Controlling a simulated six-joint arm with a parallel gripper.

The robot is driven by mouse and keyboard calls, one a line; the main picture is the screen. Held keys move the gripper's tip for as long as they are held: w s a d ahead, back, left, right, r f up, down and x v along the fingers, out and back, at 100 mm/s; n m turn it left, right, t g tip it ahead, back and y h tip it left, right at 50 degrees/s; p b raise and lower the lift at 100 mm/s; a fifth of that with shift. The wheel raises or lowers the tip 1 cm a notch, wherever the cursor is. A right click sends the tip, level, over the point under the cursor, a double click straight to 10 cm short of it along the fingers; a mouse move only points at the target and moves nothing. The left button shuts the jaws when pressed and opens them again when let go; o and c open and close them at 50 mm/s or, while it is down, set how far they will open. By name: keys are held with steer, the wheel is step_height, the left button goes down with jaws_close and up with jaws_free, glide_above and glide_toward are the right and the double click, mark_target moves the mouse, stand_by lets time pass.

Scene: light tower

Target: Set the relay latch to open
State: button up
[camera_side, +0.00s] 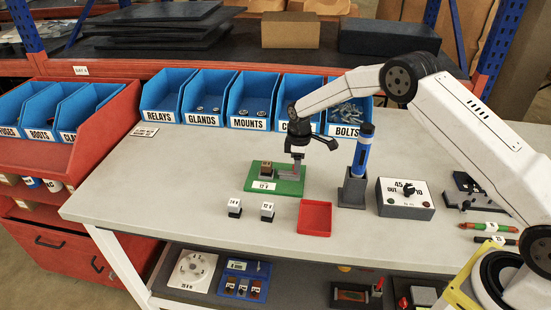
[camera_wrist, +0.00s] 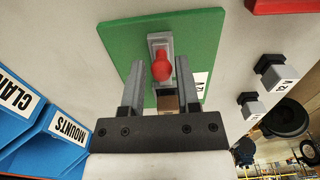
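The green board (camera_side: 256,186) lies on the bench under my gripper (camera_side: 297,155), with a "12 V" label and a small brown block (camera_side: 266,169) on it. In the wrist view the board (camera_wrist: 120,35) carries a grey latch base (camera_wrist: 160,40) with a red lever (camera_wrist: 162,65). My gripper (camera_wrist: 160,66) is open, one finger on each side of the lever, with gaps visible between. The brown block (camera_wrist: 168,103) shows partly between the fingers, near the palm. In the side view the gripper hides most of the latch, so its set position cannot be told.
Two small labelled blocks (camera_side: 235,208) (camera_side: 267,212) and a red tray (camera_side: 315,218) stand in front of the board. A blue tool in a dark holder (camera_side: 353,190) and a dial box (camera_side: 405,200) are to the right. Blue bins (camera_side: 205,98) line the back. The bench's left is clear.

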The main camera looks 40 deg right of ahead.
steer(key=shift+o, duration=1)
steer(key=shift+w+a, duration=0.1)
steer(key=shift+r, duration=3.95)
steer(key=s+r+m+t, duration=0.1)
steer(key=s+r+m, duration=0.1)
steer(key=s, duration=0.8)
steer(key=s+a+r+m, duration=0.1)
steer(key=s+m, duration=0.3)
steer(key=s, duration=0.6)
steer(key=s+a+r+m+t, duration=0.1)
steer(key=s+r+m, duration=0.1)
steer(key=s, duration=0.7)
steer(key=shift+s+r+m+t, duration=0.3)
steer(key=shift+s+m, duration=0.1)
steer(key=shift+m, duration=0.1)
